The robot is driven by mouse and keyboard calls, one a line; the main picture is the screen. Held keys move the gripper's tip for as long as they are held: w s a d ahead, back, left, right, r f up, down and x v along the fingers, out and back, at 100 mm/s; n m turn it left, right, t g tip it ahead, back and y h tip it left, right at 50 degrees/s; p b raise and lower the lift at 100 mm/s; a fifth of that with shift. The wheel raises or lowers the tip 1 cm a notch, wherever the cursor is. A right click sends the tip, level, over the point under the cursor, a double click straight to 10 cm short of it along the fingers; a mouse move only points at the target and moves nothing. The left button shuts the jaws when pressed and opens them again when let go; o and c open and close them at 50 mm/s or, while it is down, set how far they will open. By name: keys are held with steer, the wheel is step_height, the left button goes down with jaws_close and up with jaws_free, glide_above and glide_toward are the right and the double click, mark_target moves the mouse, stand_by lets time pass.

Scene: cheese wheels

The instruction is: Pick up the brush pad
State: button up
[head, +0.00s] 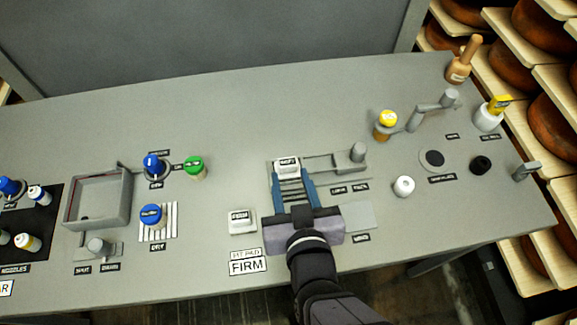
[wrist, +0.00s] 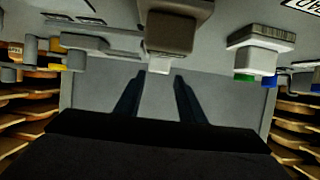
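My gripper (head: 292,180) has its two blue fingers spread. In the wrist view its fingertips (wrist: 161,76) are apart with only bare grey between them. A small white-topped block (head: 287,164) with a dark label I cannot read sits just beyond the fingertips. In the wrist view a brownish-grey block (wrist: 178,28) with a pale lower part stands ahead of the fingers, apart from them. A white pad block labelled FIRM (head: 242,222) stands to the left of my gripper. A pale block (wrist: 262,48) at the right of the wrist view looks like it.
A card reading FIT PAD FIRM (head: 247,262) lies near the front edge. A grey fixture with a knob (head: 357,153) is right of the fingertips. A tray (head: 98,200), blue (head: 152,214) and green (head: 195,167) capped items stand left. Cheese shelves (head: 548,110) line the right.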

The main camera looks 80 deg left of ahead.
mark_target(288, 165)
steer(key=shift+x, duration=1.1)
steer(key=shift+w+a, duration=0.1)
steer(key=shift+p+x, duration=0.6)
steer(key=shift+x, duration=1.85)
steer(key=shift+c, duration=0.6)
steer(key=c, duration=0.6)
